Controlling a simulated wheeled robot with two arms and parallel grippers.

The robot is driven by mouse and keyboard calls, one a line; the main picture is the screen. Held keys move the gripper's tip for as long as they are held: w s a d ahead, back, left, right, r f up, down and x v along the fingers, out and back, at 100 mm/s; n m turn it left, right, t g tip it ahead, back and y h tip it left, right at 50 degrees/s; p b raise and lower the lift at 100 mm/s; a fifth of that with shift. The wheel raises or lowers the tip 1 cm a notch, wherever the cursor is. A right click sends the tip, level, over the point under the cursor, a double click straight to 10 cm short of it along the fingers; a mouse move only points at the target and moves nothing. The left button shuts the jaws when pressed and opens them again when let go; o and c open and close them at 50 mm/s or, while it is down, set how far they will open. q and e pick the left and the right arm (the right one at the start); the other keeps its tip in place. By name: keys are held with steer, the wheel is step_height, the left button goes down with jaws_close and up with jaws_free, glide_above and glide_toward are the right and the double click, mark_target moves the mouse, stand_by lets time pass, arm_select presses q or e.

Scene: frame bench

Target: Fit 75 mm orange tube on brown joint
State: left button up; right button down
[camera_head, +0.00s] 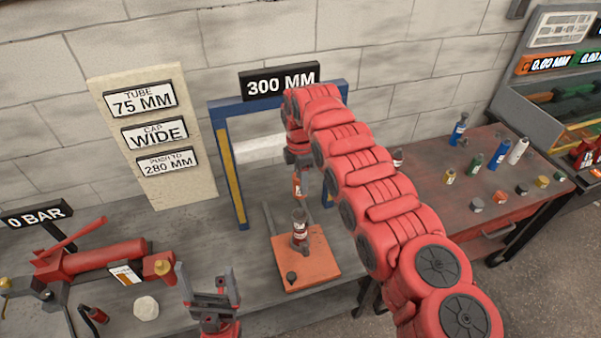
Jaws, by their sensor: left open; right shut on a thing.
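My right gripper (299,166) is shut on a small orange tube (297,187), which hangs below the fingers. The tube is above an upright dark reddish-brown piece with a pale label (299,230), likely the brown joint, standing on an orange board (318,262). A gap shows between tube and piece in the head view. The label's writing is too small to read. My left gripper (210,285) is open and empty, fingers upward, left of the board. My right arm hides part of the bench behind it.
A blue frame (221,120) with a "300 MM" sign (279,80) stands behind the board. A sign board (190,182) reads tube 75 mm, cap wide, push to 280 mm. A red pump (105,257) is at left. Bottles and caps stand on the red table (440,205).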

steer(key=shift+a, duration=0.2)
steer(key=shift+d, duration=0.15)
steer(key=shift+b, duration=0.65)
steer(key=shift+f+b, duration=1.95)
steer(key=shift+f, duration=0.9)
steer(key=shift+b, duration=0.35)
steer(key=shift+b, duration=0.5)
